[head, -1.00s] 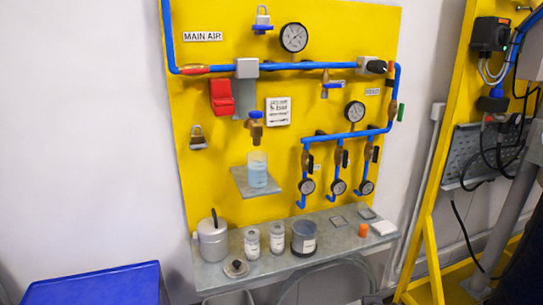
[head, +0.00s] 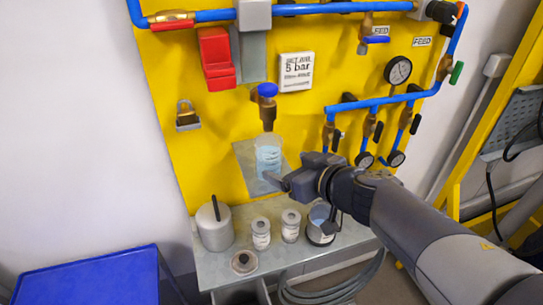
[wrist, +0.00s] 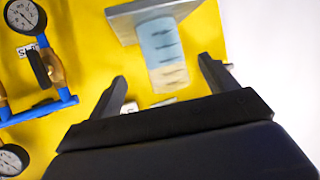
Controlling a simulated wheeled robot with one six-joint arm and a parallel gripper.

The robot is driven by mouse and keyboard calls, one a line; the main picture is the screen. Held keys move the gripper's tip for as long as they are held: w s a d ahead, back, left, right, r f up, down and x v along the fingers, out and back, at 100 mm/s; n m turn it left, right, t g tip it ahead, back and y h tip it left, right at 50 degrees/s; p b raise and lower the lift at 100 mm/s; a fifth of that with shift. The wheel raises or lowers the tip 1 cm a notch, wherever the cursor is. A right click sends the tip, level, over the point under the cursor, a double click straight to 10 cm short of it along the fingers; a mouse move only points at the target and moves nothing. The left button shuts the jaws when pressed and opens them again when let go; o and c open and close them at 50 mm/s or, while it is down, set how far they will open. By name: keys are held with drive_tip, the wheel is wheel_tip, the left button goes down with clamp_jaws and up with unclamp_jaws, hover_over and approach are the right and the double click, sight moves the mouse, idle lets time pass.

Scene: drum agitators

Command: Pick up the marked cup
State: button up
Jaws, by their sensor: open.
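The marked cup (head: 268,152) is a clear beaker with graduation lines and light blue liquid. It stands upright on a small grey shelf (head: 243,157) on the yellow panel, under a brass tap. My gripper (head: 275,182) is at the cup's lower right, in front of the shelf, with its jaws open and empty. In the wrist view, which is upside down, the cup (wrist: 161,45) appears just beyond and between my two fingertips (wrist: 162,69). No contact shows; the depth gap cannot be told.
The brass tap with a blue handle (head: 267,105) hangs close above the cup. Gauges and blue pipes (head: 385,103) are to the right. A blue tray (head: 90,280) is lower left.

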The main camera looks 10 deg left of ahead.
sight(278, 163)
drive_tip(key=x, duration=0.3)
drive_tip(key=shift+b, duration=0.3)
drive_tip(key=b+x, duration=0.1)
drive_tip(key=x, duration=0.4)
drive_tip(key=shift+a+r+b, duration=0.1)
drive_tip(key=shift+a+b, duration=0.1)
drive_tip(key=shift+b, duration=0.15)
drive_tip(key=shift+c, duration=0.6)
drive_tip(key=c, duration=1.1)
